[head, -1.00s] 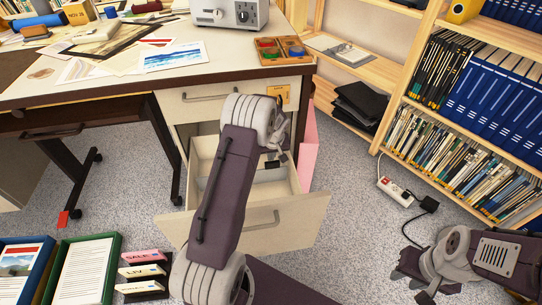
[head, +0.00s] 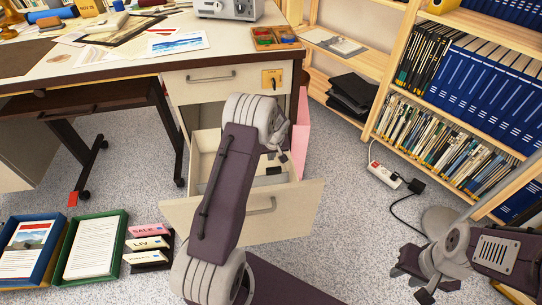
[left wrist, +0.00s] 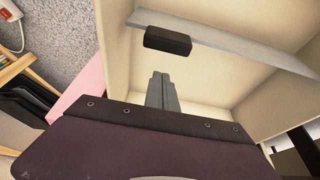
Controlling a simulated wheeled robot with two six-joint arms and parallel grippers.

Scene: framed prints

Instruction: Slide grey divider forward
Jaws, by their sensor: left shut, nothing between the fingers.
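An open cream drawer (head: 292,207) juts from the desk's cabinet. Inside it, the grey divider (left wrist: 235,50) runs across the drawer in the left wrist view, with a black block (left wrist: 167,40) on its near face. The black block also shows small in the head view (head: 273,171), where my arm hides much of the drawer's inside. My left gripper (left wrist: 162,76) is shut and empty, its tips pointing toward the block. A small gap seems to separate them; contact cannot be told. My right gripper (head: 424,281) is low at the right, away from the drawer; its jaw state is unclear.
A pink panel (head: 302,134) stands beside the cabinet. The desk top (head: 110,82) overhangs behind the drawer. A bookshelf (head: 457,103) and a power strip (head: 384,174) are at the right. Trays (head: 93,247) lie on the floor at the left.

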